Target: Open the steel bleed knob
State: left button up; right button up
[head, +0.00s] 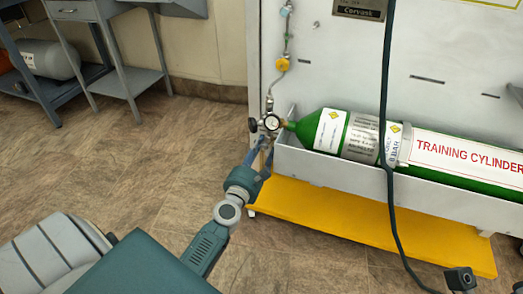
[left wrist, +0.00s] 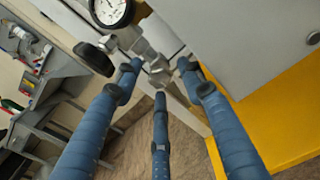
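A small steel knob (left wrist: 157,74), which looks like the bleed knob, hangs under the steel valve body in the left wrist view. The valve body carries a round white gauge (head: 271,122), also in the left wrist view (left wrist: 111,11), and a black knob (left wrist: 94,57) to its left. My left gripper (head: 266,146) reaches up to the valve from below. In the left wrist view its three blue fingers (left wrist: 158,80) are spread around the steel knob, with gaps visible at the sides. Contact cannot be told. In the head view the fingers mostly hide the knob. My right gripper is not in view.
A green training cylinder (head: 455,155) lies in a grey trough right of the valve. A yellow shelf (head: 370,222) juts out below. A black cable (head: 388,110) hangs in front of the panel. Open floor (head: 150,165) lies to the left.

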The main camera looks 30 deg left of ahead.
pick_arm(q)
jog(key=v, duration=1.2)
